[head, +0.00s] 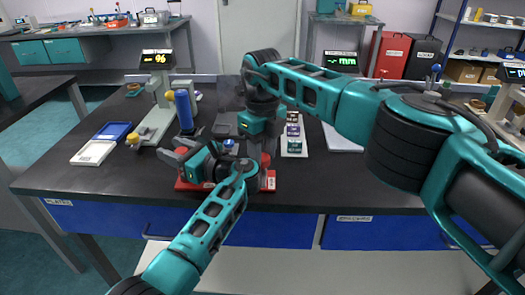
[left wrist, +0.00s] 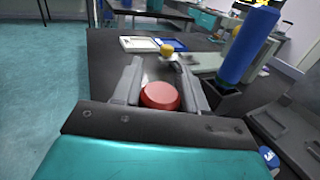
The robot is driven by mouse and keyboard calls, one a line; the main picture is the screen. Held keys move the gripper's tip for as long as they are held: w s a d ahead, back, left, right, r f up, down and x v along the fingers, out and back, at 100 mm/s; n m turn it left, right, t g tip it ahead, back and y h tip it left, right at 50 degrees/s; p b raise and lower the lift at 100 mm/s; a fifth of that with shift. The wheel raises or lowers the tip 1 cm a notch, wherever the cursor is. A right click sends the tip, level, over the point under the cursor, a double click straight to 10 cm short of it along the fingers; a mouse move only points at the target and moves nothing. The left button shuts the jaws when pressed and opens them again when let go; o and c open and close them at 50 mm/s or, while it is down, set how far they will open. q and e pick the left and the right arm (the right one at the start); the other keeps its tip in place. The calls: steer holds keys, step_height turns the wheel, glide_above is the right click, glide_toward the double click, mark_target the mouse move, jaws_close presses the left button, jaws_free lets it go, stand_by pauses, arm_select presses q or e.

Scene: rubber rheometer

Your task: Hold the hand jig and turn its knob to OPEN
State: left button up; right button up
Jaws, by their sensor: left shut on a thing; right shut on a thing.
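The hand jig shows in the head view as a red base (head: 190,185) near the table's front edge, mostly covered by my arms. A labelled red part (head: 269,182) shows at its right end. My left gripper (head: 178,152) points left above the base. In the left wrist view its fingers (left wrist: 159,75) are shut around a round red part (left wrist: 160,96), which I take for part of the jig. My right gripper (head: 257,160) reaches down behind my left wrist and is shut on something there. What it holds, and the knob's setting, are hidden.
A blue upright cylinder (head: 184,108) stands just behind my left gripper. A scale-like stand with a "%" display (head: 156,59) is behind it. White (head: 93,152) and blue (head: 112,131) trays lie at left.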

steer(key=o, duration=1.1)
steer(key=shift+c, duration=0.2)
step_height(320, 180, up, 12)
arm_select(q)
steer(key=o, duration=1.3)
steer(key=shift+o, duration=0.2)
steer(key=shift+d, duration=0.1)
